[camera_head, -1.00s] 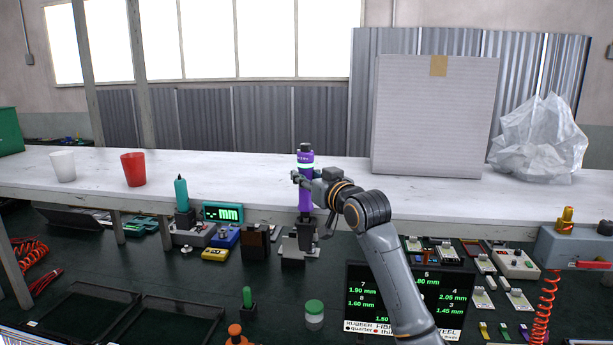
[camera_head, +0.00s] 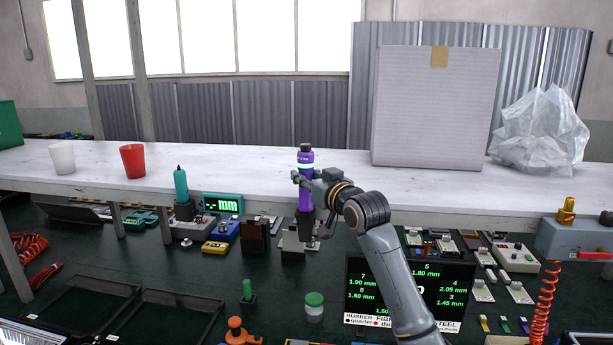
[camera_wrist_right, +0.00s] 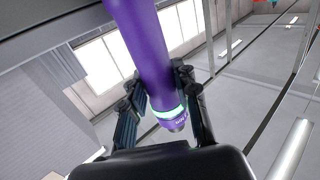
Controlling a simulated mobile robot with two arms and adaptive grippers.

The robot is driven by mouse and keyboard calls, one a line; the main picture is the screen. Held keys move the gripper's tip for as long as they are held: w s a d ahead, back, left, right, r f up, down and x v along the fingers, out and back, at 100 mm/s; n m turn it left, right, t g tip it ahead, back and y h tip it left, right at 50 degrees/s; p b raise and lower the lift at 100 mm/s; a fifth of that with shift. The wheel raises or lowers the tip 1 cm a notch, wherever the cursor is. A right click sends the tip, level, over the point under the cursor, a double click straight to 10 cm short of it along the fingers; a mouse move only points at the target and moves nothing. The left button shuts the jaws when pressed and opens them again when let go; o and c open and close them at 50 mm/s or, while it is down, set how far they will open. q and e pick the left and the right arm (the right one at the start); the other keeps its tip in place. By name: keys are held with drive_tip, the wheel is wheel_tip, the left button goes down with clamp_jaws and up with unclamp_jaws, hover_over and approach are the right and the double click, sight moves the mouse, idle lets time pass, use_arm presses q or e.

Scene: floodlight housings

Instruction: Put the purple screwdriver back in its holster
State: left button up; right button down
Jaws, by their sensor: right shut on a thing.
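The purple screwdriver (camera_head: 306,198) is upright, with a black cap and a pale green band near its top. My right gripper (camera_head: 304,178) comes in from the right and is shut on its upper part. In the right wrist view, the purple body (camera_wrist_right: 146,48) runs between the two dark fingers (camera_wrist_right: 160,100). The lower end is over or in a small grey and black holder (camera_head: 291,243), which may be the holster. I cannot tell whether the tip is inside. My left gripper is not in view.
A teal screwdriver (camera_head: 181,187) stands in a similar holder to the left, by a green mm display (camera_head: 222,204). A brown block (camera_head: 254,236) sits close left of the grey holder. A white shelf (camera_head: 230,172) runs behind. A dark number screen (camera_head: 410,290) is at front right.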

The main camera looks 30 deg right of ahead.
drive_tip(key=shift+f, duration=0.25)
drive_tip(key=c, duration=0.9)
unclamp_jaws()
drive_tip(key=shift+c, duration=0.2)
drive_tip(key=shift+s+f, duration=0.1)
drive_tip(key=shift+f, duration=0.05)
drive_tip(key=s, duration=1.2)
drive_tip(key=shift+d, duration=0.1)
